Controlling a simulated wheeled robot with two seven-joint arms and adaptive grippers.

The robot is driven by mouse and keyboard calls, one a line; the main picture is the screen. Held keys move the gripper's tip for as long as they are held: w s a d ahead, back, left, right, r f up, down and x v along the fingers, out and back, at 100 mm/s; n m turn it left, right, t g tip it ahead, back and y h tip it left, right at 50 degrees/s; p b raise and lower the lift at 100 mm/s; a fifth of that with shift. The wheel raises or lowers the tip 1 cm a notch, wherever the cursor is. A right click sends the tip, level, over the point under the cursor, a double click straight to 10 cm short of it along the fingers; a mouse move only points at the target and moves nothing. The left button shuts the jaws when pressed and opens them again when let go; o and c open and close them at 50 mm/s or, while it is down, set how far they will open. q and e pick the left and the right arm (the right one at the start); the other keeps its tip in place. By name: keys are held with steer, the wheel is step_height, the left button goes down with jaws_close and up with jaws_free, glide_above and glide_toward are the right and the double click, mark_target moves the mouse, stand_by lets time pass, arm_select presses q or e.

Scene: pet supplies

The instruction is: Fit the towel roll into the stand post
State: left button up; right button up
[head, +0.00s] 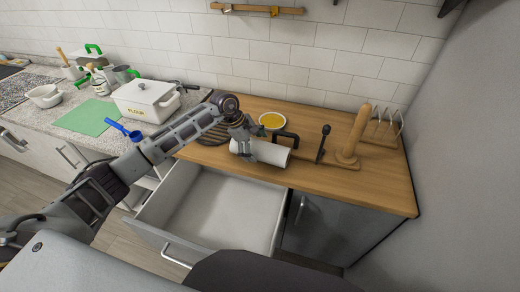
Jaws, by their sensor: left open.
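The white towel roll (262,152) lies on its side on the wooden counter, near the front edge above the open drawer. My left gripper (241,132) is open at the roll's left end, from behind and above. I cannot tell whether its fingers touch the roll. The wooden stand post (357,130) stands upright on its base to the right, bare and apart from the roll. My right gripper is not in view.
A dark bracket-shaped object (287,137) and a black-knobbed upright (323,143) stand between roll and post. A bowl with yellow contents (272,120) is behind the roll. A wooden rack (385,130) stands right. The open drawer (225,210) is empty.

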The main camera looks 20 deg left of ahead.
arm_select(q)
steer(key=shift+x, duration=0.95)
steer(key=c, duration=1.2)
steer(key=shift+c, duration=0.2)
steer(key=shift+r, duration=0.15)
